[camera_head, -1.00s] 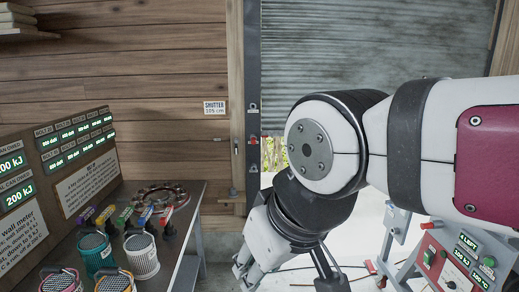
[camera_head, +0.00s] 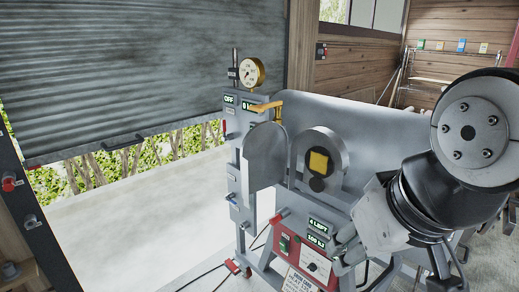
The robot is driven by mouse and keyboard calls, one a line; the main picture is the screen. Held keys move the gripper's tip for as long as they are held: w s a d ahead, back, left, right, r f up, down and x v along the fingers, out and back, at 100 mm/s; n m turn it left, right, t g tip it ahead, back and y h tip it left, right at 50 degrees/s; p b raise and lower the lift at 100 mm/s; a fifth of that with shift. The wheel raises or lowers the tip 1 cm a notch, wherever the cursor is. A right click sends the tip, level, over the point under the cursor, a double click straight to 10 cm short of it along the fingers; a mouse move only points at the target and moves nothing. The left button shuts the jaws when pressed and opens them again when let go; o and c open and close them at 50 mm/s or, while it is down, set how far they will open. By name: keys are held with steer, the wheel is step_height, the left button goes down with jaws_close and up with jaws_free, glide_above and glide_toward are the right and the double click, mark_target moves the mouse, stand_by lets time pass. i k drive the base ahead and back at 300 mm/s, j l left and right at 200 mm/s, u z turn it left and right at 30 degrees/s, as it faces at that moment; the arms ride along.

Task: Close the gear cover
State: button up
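A grey machine stands in the middle of the head view. A grey round-topped plate (camera_head: 265,157), which looks like the gear cover, stands out from its front, swung open. To its right is a rounded grey housing (camera_head: 334,142) with a yellow square block (camera_head: 318,161) and a dark round part below it, both exposed. My gripper (camera_head: 345,243) is below and right of the housing, in front of the machine near its control panel, apart from the cover. Its fingers are small and partly overlap the machine, so their opening is unclear.
A red-sided control panel (camera_head: 297,262) with lit displays stands low in front. A yellow gauge (camera_head: 252,72) and a yellow handle (camera_head: 266,107) sit above the cover. The shutter (camera_head: 140,70) is partly raised at left, with open pale floor (camera_head: 120,215) below. Cables lie near the machine's foot.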

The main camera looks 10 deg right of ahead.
mark_target(264, 154)
steer(key=i+j+z, duration=0.2)
steer(key=z, duration=0.15)
steer(key=i+j+z, duration=0.15)
steer(key=j+z, duration=0.2)
steer(key=i+j+z, duration=0.15)
steer(key=j+z, duration=0.9)
steer(key=j, duration=0.2)
steer(key=j+z, duration=0.15)
steer(key=j, duration=2.1)
steer(key=i+j, duration=0.1)
steer(key=i, duration=0.3)
steer(key=k+z, duration=0.55)
steer(key=k+j, duration=0.05)
steer(key=k, duration=0.05)
